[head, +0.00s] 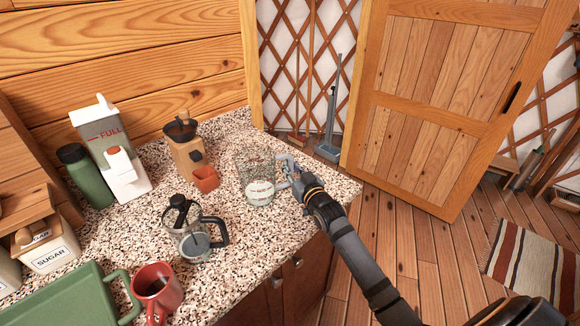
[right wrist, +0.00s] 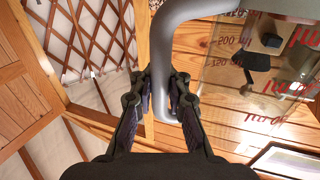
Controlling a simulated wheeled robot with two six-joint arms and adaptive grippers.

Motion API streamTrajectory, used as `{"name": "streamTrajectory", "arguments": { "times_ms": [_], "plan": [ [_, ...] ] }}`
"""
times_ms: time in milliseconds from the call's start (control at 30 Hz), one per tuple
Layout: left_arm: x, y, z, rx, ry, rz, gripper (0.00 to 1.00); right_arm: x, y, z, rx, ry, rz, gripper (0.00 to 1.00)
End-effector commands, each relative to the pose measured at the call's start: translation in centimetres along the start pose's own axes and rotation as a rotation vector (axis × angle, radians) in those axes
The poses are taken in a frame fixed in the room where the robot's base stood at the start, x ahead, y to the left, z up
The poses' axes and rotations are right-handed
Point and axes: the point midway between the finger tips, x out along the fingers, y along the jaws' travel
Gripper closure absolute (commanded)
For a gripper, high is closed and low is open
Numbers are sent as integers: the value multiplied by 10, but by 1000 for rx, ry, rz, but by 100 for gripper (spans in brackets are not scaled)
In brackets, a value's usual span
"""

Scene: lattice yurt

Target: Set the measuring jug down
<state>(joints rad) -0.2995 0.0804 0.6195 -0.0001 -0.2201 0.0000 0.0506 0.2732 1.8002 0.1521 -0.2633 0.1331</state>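The clear measuring jug (head: 254,166) with red markings and a grey handle is upright at the right part of the speckled countertop (head: 227,220). The head view does not show clearly whether its base touches the counter. My right gripper (head: 293,181) reaches in from the lower right and is at the jug's handle. In the right wrist view, the fingers of my right gripper (right wrist: 167,88) press on both sides of the grey handle (right wrist: 162,60), and the jug's clear wall (right wrist: 235,100) stands to the right. My left gripper is not in view.
A glass coffee pot (head: 190,240), an orange-brown cup (head: 206,179) and a wooden grinder (head: 184,152) stand left of the jug. A red mug (head: 157,288), green tray (head: 70,300), white-lidded dispenser (head: 120,165) and green canister (head: 85,177) are farther left. Counter in front of the jug is clear.

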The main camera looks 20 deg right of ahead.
Motion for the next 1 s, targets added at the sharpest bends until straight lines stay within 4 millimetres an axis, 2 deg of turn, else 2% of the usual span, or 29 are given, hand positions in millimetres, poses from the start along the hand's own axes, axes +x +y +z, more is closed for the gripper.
{"name": "streamTrajectory", "arguments": {
  "times_ms": [33,200,467,567,667,833,1000],
  "plan": [
    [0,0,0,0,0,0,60,0,0,-1,0,1,0,79],
    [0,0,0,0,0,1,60,0,0,-1,0,0,0,58],
    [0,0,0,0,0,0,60,0,0,1,-1,-2,0,58],
    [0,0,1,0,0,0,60,-6,0,1,-4,-2,0,58],
    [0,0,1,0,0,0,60,-23,0,2,-5,-4,0,58],
    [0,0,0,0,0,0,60,-66,-1,1,-10,-4,-4,58],
    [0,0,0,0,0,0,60,-96,0,1,-10,-4,-3,58]
  ]
}}
